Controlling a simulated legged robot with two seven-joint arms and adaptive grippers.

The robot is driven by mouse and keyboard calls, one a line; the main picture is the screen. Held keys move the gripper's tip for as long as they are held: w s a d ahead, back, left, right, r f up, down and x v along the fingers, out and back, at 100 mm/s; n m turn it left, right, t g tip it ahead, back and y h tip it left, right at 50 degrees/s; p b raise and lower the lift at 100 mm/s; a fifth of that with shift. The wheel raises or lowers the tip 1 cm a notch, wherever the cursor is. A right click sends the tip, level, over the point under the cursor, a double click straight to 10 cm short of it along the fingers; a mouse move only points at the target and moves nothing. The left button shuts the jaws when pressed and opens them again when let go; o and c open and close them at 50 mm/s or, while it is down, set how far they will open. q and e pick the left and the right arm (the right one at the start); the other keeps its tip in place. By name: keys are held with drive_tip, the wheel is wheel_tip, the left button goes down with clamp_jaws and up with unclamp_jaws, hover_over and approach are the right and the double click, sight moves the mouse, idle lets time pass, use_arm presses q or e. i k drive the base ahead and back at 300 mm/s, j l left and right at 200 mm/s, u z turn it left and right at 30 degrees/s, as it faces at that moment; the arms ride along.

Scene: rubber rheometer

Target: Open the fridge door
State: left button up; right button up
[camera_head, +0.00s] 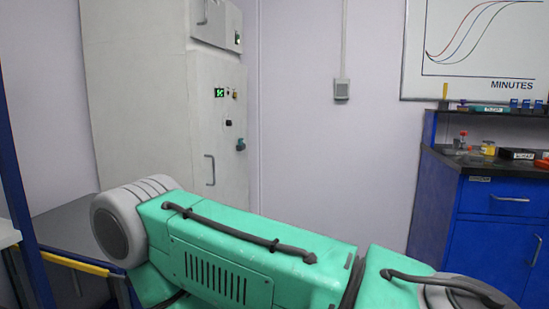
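A tall white cabinet (135,95), which looks like the fridge, stands against the back wall left of centre. Its right-hand face carries a small green display, several knobs and a green fitting. A vertical bar handle (209,170) sits low on that face, and a second handle (203,12) is near the top. The doors look closed. The cabinet's base is hidden behind a large green and grey body in the foreground. Neither of my grippers is in view, and nothing is seen touching the handles.
A blue cabinet (490,233) with a black worktop (480,165) and small items stands on the right. A whiteboard (480,45) with a curve graph hangs above it. A wall box (341,89) is mid-wall. A blue post (14,180) and a yellow bar (75,263) are at left.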

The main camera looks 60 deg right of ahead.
sight(221, 174)
drive_tip(key=z, duration=1.7)
drive_tip(key=i+l, duration=0.15)
